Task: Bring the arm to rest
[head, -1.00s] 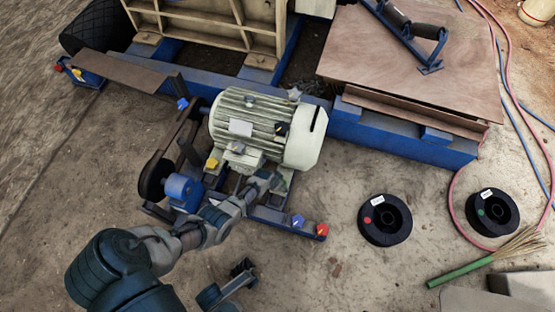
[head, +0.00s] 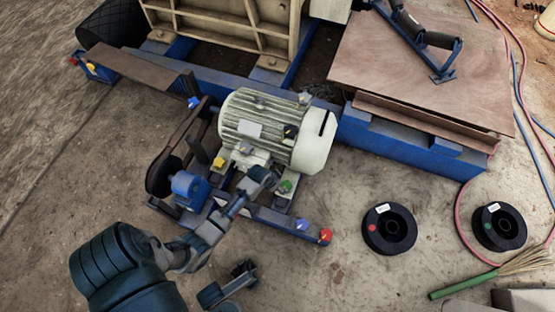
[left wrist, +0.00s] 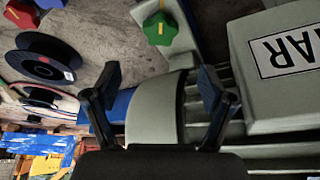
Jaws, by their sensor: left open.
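My left arm comes in from the lower left in the head view. Its left gripper (head: 268,181) is by the near base of the cream electric motor (head: 275,128), close to a green knob (head: 287,186). The left wrist view shows the left gripper (left wrist: 158,95) with its two fingers wide apart and nothing held between them. The motor's pale housing (left wrist: 155,110) lies beyond the fingers, and I cannot tell whether they touch it. The green star knob (left wrist: 160,28) is above the fingers in that view.
Blue and red knobs (head: 325,236) stand on the motor's blue frame. Two black spools (head: 389,228) lie on the ground to the right, near a green-handled broom (head: 464,286). Dirt between bracket and spools is clear.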

